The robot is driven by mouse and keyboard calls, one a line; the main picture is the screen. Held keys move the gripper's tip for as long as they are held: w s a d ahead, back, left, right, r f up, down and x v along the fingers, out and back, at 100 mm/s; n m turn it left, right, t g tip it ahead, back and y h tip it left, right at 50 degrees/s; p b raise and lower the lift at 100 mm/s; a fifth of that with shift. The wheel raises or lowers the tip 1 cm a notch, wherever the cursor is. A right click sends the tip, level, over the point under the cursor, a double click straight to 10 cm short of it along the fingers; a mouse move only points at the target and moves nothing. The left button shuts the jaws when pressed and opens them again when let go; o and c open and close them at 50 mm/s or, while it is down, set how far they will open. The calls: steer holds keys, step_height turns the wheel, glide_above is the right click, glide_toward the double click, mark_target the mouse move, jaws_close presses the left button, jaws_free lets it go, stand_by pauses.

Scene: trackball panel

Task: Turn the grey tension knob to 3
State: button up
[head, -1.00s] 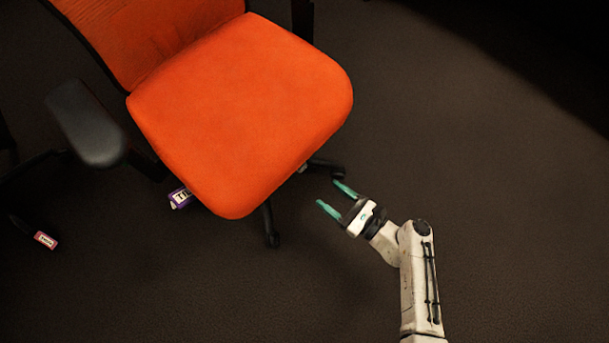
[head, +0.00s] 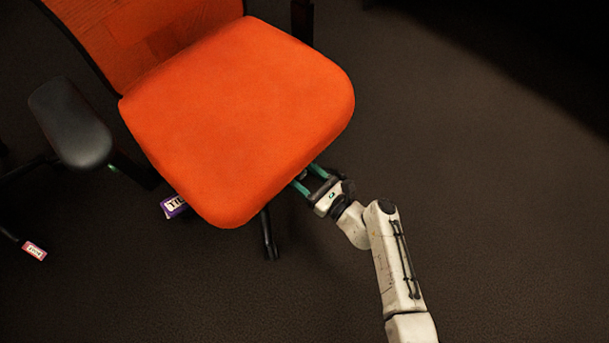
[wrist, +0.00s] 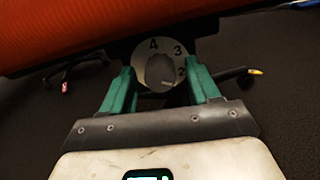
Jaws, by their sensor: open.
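The grey tension knob (wrist: 160,70) sits on a pale round dial under the front edge of the orange seat, in the wrist view. The numerals 4, 3 and 2 show on the dial, running from top to right. A light mark on the knob's lower right rim points down and right, below the 2. My gripper (wrist: 159,75) is open, with its green fingers on either side of the knob and a visible gap at each side. In the head view, my gripper (head: 305,178) is at the seat's front right edge, and the seat hides the knob.
The orange chair seat (head: 240,110) overhangs the fingers. A black armrest (head: 70,122) is at the left. A purple tag (head: 173,206) and a pink tag (head: 34,251) hang on levers. A chair leg (head: 269,236) stands below the seat. The floor to the right is clear.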

steer(key=c, duration=1)
steer(key=shift+c, duration=0.2)
steer(key=n+b, duration=0.3)
steer(key=n, duration=0.2)
steer(key=shift+f+n, duration=0.15)
steer(key=shift+n, duration=0.25)
steer(key=n+b, duration=0.4)
steer(key=n, duration=0.1)
steer(key=shift+s+a+n, duration=0.1)
steer(key=shift+n, duration=0.3)
steer(key=o, duration=1)
